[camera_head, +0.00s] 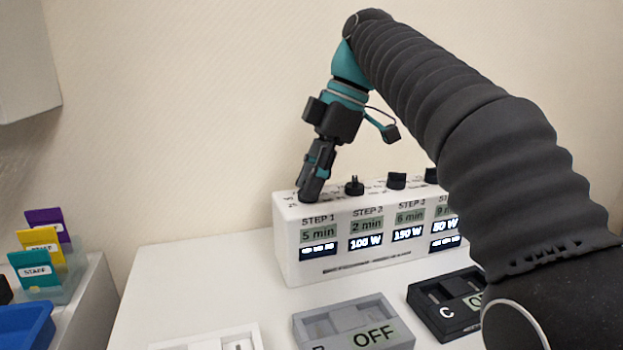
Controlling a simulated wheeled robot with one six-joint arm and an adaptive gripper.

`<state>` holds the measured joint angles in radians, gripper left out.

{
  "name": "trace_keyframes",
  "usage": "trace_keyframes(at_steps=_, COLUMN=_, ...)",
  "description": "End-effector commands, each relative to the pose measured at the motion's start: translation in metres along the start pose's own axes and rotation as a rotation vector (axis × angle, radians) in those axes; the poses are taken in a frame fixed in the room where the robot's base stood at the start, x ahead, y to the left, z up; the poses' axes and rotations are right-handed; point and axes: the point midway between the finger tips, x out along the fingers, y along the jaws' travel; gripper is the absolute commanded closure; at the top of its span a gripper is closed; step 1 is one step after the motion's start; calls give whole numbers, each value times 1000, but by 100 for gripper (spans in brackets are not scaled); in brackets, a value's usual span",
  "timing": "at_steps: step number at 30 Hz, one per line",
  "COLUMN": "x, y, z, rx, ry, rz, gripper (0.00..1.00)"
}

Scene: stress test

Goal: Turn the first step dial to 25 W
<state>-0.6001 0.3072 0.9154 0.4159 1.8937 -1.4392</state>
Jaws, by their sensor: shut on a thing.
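A white control box (290,250) stands on the white table, its front marked with STEP labels. The STEP 1 column reads "5 min", with a lower display (318,248) showing only dashes or unclear marks. The STEP 2 column reads "2 min" and "100 W", and STEP 3 reads "6 min" and "150 W". My gripper (310,190) points down onto the box top above STEP 1 and is shut on the first step dial, which the fingers hide. The STEP 2 dial (354,186) and STEP 3 dial (396,181) stand free to the right.
A further dial (431,175) is partly behind my arm. Grey (340,325) and black (440,305) switch units lie in front; the grey one reads "OFF". A white unit (215,341) is cut off below. Coloured STAFF cards (40,262) and a blue tray (22,330) are at left.

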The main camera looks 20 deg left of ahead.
Motion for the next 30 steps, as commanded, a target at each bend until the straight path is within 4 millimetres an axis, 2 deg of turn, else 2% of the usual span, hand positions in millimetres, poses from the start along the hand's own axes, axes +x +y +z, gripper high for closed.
trace_keyframes(at_steps=9, x=0, y=1, z=0, rx=-126, ry=0, rz=-52, gripper=100)
trace_keyframes(at_steps=26, x=0, y=1, z=0, rx=-156, ry=0, rz=-65, gripper=100)
trace_keyframes(at_steps=27, x=0, y=1, z=0, rx=-156, ry=0, rz=-65, gripper=64)
trace_keyframes(at_steps=30, x=0, y=1, z=0, rx=-156, ry=0, rz=-65, gripper=42)
